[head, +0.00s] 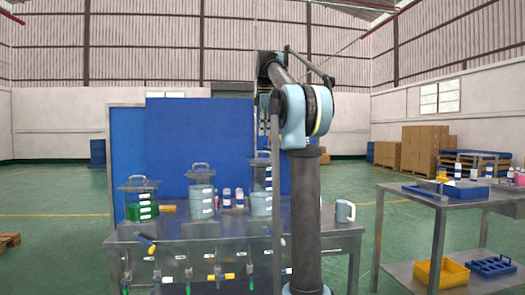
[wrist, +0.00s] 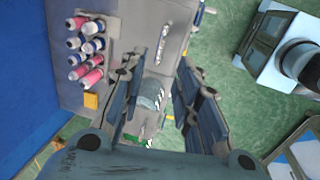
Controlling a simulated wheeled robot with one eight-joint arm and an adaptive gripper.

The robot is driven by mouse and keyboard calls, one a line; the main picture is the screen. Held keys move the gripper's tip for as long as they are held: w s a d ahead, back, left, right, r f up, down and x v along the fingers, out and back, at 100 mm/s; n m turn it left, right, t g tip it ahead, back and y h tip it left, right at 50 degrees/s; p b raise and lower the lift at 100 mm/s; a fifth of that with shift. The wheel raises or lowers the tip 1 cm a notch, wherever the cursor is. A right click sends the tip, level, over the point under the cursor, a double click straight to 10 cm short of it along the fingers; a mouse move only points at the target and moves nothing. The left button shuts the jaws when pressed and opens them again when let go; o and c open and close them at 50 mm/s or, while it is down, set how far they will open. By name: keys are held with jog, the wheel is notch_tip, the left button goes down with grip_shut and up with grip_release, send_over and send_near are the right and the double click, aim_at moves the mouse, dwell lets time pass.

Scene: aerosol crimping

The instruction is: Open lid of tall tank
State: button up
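Three clear tanks with lids and loop handles stand on the grey table: a green-filled tank (head: 141,210) at left, a middle tank (head: 201,200) with pale liquid, and a right tank (head: 261,203), also pale. The right tank reaches highest and looks like the tall one; my arm partly covers it. Its lid handle (head: 263,155) is partly hidden. My gripper (head: 264,130) hangs above the right tank, fingers down.
Pink and white bottles (wrist: 84,48) and a yellow block (wrist: 91,101) are on the table (head: 185,233). A blue panel (head: 200,150) stands behind. A side table (head: 425,199) with trays stands at right.

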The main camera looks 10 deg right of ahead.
jog(key=f, duration=0.2)
jog(key=w+f, duration=0.1)
jog(key=f, duration=0.5)
jog(key=shift+w+f, duration=0.25)
jog(key=shift+w, duration=0.1)
grip_shut()
